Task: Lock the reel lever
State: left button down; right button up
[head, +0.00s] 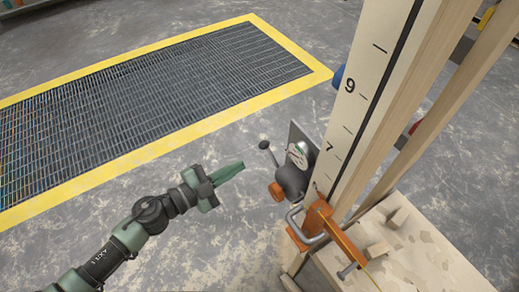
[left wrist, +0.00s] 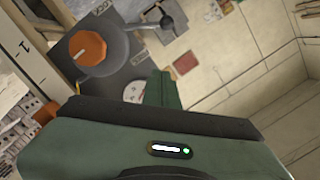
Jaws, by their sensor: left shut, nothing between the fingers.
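The reel (head: 291,180) is a dark grey round body on a plate fixed to the side of the wooden post. Its lever (head: 264,145), a short rod with a dark ball end, sticks up and to the left. An orange knob (head: 277,192) sits low on the reel; it also shows in the left wrist view (left wrist: 88,49), with the lever's ball (left wrist: 166,22) to its right. A round dial (head: 298,153) is on the plate. My left gripper (head: 240,165), green, is shut and empty, left of the lever and apart from it. My right gripper is out of view.
The numbered wooden post (head: 345,110) rises at the right. An orange clamp (head: 320,222) with a grey handle is at its foot, beside a wooden board (head: 425,255). A yellow-edged floor grate (head: 150,100) lies behind. The floor left of the reel is clear.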

pick_arm(q)
jog(key=w+d+f, duration=0.4)
jog(key=w+d, duration=0.2)
jog(key=w, duration=0.3)
jog(key=shift+d, duration=0.25)
jog(key=shift+a, duration=0.1)
